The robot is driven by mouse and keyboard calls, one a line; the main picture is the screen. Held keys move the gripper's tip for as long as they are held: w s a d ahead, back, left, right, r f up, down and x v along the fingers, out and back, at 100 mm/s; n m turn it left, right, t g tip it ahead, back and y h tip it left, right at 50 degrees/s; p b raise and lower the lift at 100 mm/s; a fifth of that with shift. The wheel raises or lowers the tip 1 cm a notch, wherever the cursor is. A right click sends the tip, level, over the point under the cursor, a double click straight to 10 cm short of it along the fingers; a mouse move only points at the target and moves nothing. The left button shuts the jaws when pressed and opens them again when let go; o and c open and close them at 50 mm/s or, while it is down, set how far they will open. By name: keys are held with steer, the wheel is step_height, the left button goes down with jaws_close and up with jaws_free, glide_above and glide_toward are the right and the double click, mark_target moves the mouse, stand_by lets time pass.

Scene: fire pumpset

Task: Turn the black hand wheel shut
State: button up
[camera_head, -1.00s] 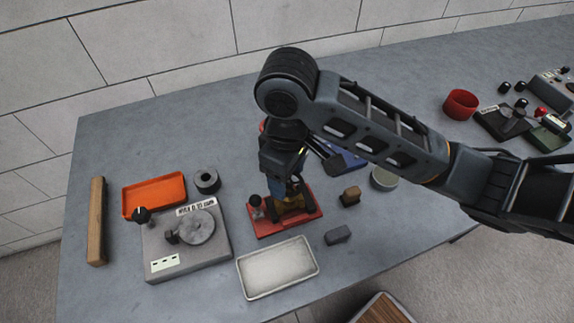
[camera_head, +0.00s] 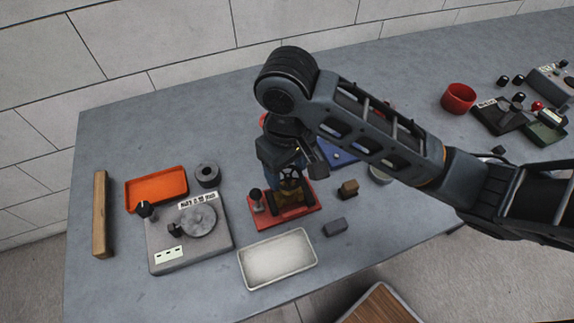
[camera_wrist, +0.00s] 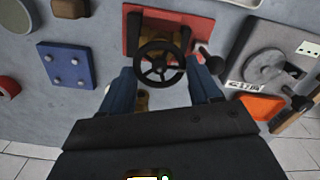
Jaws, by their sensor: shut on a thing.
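The black hand wheel (camera_wrist: 160,61) is a spoked ring on top of a brass valve (camera_wrist: 143,98), which stands on a red base (camera_wrist: 135,33). In the head view the wheel (camera_head: 291,174) shows partly below my wrist. My gripper (camera_wrist: 160,67) is over the valve, with one blue finger on each side of the wheel, shut on its rim. The exact contact points are hard to see. In the head view my gripper's fingers (camera_head: 286,180) are partly hidden by my wrist.
A knob on a stem (camera_head: 255,197) stands on the left of the red base (camera_head: 268,219). A white tray (camera_head: 278,259) lies in front. A grey dial box (camera_head: 188,238) and orange tray (camera_head: 156,188) are left; a wooden block (camera_head: 348,188) and blue plate (camera_head: 338,151) are right.

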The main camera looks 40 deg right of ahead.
steer(key=o, duration=1.1)
steer(key=shift+c, duration=0.2)
steer(key=shift+r, duration=3.9)
